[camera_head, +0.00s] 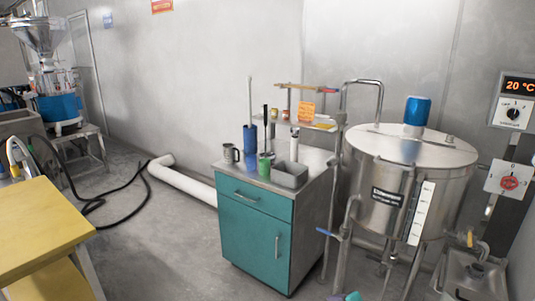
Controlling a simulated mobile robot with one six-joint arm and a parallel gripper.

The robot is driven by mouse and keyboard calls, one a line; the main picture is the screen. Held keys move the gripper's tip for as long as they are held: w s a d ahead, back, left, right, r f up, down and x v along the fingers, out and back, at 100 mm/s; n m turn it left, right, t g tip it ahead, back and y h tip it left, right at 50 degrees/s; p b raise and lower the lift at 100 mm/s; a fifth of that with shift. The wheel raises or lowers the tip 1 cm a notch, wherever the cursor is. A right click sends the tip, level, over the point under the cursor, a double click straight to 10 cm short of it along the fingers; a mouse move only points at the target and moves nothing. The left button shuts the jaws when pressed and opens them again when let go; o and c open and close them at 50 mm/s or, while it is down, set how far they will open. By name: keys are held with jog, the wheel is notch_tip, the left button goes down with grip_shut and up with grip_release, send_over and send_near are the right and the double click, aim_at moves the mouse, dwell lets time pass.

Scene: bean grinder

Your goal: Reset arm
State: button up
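My arm and my gripper do not show clearly anywhere in the head camera view. A small teal and purple thing (345,297) is cut off at the bottom edge, and I cannot tell what it is. A machine with a steel funnel (40,36) on top and a blue body (58,108) stands on a metal stand at the far left; it may be the bean grinder.
A steel tank (375,195) stands right. A yellow table (40,225) is left. A black hose (120,187) and white pipe (185,181) cross the floor.

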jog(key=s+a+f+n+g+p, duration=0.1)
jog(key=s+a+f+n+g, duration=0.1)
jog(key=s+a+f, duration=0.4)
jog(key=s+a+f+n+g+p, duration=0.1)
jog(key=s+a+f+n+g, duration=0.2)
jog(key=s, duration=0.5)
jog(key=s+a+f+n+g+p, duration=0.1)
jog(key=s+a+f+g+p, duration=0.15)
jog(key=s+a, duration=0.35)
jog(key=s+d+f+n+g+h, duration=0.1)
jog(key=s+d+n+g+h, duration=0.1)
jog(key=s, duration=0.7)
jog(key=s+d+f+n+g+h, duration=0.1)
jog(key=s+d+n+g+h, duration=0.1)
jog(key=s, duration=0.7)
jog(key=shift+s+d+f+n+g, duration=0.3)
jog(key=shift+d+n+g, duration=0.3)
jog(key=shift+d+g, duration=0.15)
